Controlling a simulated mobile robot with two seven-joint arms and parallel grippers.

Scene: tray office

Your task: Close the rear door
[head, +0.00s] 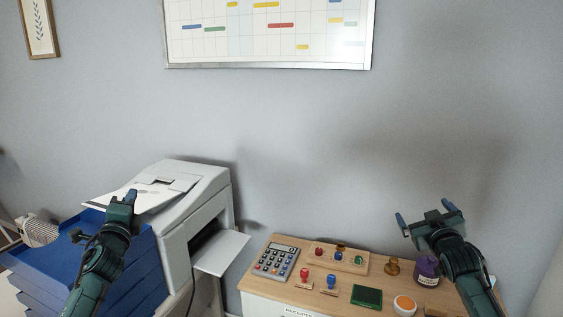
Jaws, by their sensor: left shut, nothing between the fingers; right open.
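A white-grey printer (180,205) stands at the left against the wall. On its right side a pale flap (222,254), which appears to be the rear door, is folded down and sticks out almost level below a dark opening (203,240). My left gripper (131,197) is shut and empty. It appears in front of the printer's left part, away from the flap. My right gripper (424,212) is open and empty, above the right part of the wooden-topped cabinet and well to the right of the flap.
Blue stacked trays (60,262) stand left of the printer. The cabinet top (335,282) holds a calculator (275,261), a stamp rack (341,257), several stamps, a green pad (367,296) and a purple bottle (427,270). The calculator is near the flap's right edge. A whiteboard (270,50) hangs above.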

